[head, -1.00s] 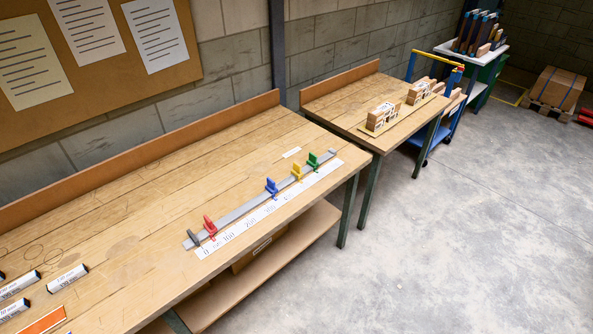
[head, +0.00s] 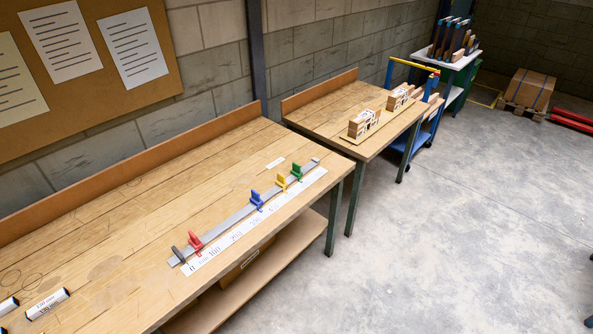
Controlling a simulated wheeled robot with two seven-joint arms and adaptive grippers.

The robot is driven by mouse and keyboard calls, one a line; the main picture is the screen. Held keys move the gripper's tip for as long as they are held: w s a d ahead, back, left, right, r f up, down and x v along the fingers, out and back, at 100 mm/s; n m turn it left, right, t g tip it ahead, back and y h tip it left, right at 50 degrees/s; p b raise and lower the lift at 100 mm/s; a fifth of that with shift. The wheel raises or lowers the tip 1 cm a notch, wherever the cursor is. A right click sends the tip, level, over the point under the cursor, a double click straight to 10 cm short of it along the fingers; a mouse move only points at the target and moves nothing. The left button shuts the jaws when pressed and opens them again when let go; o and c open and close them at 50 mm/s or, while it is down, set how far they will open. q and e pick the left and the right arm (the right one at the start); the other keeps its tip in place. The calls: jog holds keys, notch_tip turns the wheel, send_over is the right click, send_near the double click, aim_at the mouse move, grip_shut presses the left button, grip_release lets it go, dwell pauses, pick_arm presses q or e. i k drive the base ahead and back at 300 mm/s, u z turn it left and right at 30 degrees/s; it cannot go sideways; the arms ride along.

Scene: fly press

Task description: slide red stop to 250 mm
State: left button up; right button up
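The red stop (head: 195,242) sits on a grey metal rail (head: 232,219) on the near workbench, towards the rail's left end. A dark grey end piece (head: 179,254) stands just left of it. The blue stop (head: 257,199), yellow stop (head: 281,182) and green stop (head: 297,172) stand further along to the right. A white scale strip (head: 255,226) with printed numbers lies along the front of the rail. The red stop is near the low-number end, left of the mark that reads about 100. Neither of my grippers is in view.
Labelled white blocks (head: 47,304) lie at the bench's left front. A second table (head: 335,97) with wooden blocks (head: 364,123) stands behind to the right, with a blue trolley (head: 415,140) beyond.

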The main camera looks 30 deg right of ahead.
aim_at(194, 241)
jog(key=k, duration=0.5)
jog(key=u, duration=0.85)
jog(key=i, duration=1.4)
jog(key=z, duration=0.85)
